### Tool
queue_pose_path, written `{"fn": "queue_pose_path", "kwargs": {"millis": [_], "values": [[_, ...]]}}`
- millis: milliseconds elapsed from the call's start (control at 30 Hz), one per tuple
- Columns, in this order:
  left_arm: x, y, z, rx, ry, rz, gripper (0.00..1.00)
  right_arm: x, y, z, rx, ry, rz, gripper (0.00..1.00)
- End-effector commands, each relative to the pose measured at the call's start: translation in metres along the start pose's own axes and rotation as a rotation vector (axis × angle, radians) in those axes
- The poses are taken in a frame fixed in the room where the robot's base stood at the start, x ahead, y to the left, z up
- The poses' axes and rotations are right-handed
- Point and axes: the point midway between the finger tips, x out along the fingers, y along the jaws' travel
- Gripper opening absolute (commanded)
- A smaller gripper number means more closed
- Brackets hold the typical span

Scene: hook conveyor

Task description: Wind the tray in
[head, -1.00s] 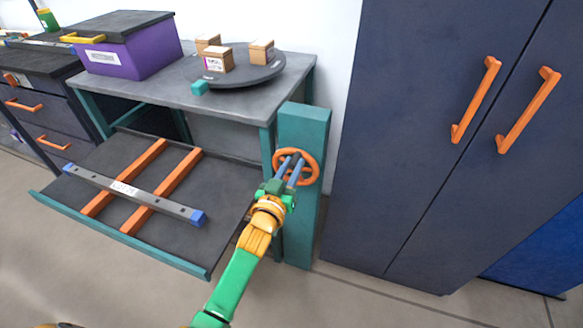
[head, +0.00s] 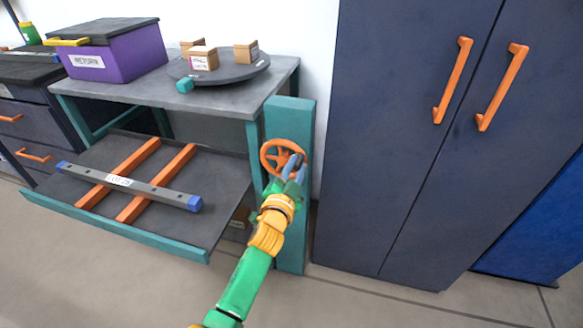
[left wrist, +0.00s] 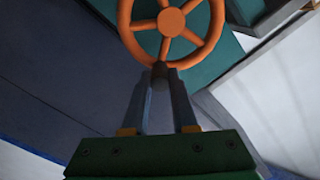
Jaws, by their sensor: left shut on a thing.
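The tray (head: 225,205), dark with a teal front lip, sticks out from under the grey table at the left in the head view. An orange handwheel (head: 268,150) is mounted on a teal post (head: 291,118) at the table's right; it also shows in the left wrist view (left wrist: 172,22). My left gripper (head: 294,163) is at the wheel's lower right side. In the left wrist view its fingers (left wrist: 160,80) close on a small dark handle (left wrist: 160,68) at the wheel's rim, partly hidden between them. My right gripper is not in view.
On the tray a grey bar (head: 150,188) with blue ends lies across two orange strips (head: 158,182). The table (head: 130,93) holds a purple box (head: 118,62) and a dark turntable (head: 240,74) with small boxes. A dark cabinet (head: 400,150) stands right. Floor in front is clear.

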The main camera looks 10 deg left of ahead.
Motion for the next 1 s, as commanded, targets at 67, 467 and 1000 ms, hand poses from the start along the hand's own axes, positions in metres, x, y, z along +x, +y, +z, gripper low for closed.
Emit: {"fn": "queue_pose_path", "kwargs": {"millis": [67, 467, 1000], "values": [[0.0, 0.007, 0.005, 0.068, -0.002, 0.002, 0.0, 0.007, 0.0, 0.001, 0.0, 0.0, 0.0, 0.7], [0.0, 0.027, 0.017, 0.448, -0.002, 0.003, 0.0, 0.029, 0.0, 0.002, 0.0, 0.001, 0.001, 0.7], [0.0, 0.042, 0.043, 0.964, 0.0, 0.002, 0.0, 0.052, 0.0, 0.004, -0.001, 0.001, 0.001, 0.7]]}}
